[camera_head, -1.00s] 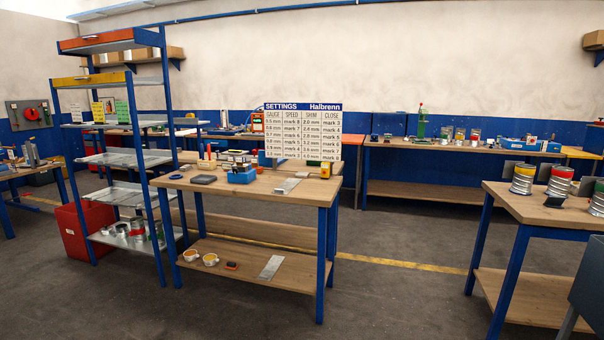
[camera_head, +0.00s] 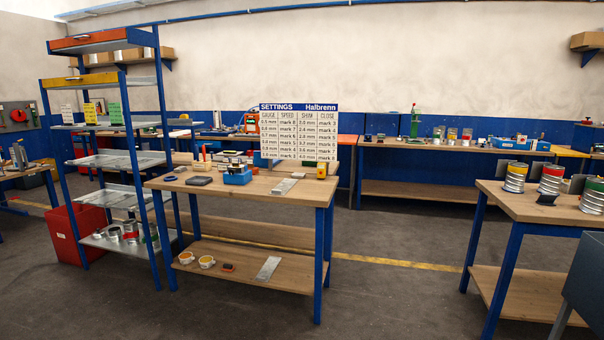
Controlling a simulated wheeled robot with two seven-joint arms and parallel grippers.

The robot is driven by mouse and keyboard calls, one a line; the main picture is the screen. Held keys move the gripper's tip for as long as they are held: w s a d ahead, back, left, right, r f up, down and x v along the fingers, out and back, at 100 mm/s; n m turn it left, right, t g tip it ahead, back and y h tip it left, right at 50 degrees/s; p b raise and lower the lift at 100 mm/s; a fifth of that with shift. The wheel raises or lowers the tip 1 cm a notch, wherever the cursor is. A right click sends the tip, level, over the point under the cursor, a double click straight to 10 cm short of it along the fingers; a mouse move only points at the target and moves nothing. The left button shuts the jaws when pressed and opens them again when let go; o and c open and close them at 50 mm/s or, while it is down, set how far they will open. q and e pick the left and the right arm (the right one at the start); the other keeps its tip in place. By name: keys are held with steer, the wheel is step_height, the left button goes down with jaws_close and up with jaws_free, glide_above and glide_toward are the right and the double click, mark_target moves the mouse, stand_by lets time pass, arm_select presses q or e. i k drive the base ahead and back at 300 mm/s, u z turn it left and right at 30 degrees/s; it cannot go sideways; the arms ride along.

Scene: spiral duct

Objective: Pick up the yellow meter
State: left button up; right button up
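Neither of my grippers shows in the view.
A blue box (camera_head: 237,177) and a grey metal strip (camera_head: 285,186) lie on the same bench. A shelf rack (camera_head: 110,160) and a red bin (camera_head: 77,235) stand left. A right bench (camera_head: 520,204) holds banded coils (camera_head: 551,180). Open floor (camera_head: 395,290) lies between the benches.

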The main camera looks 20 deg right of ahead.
mark_target(321, 166)
steer(key=i, duration=2.15)
steer(key=z, duration=1.85)
steer(key=i, duration=1.65)
steer(key=u, duration=0.1)
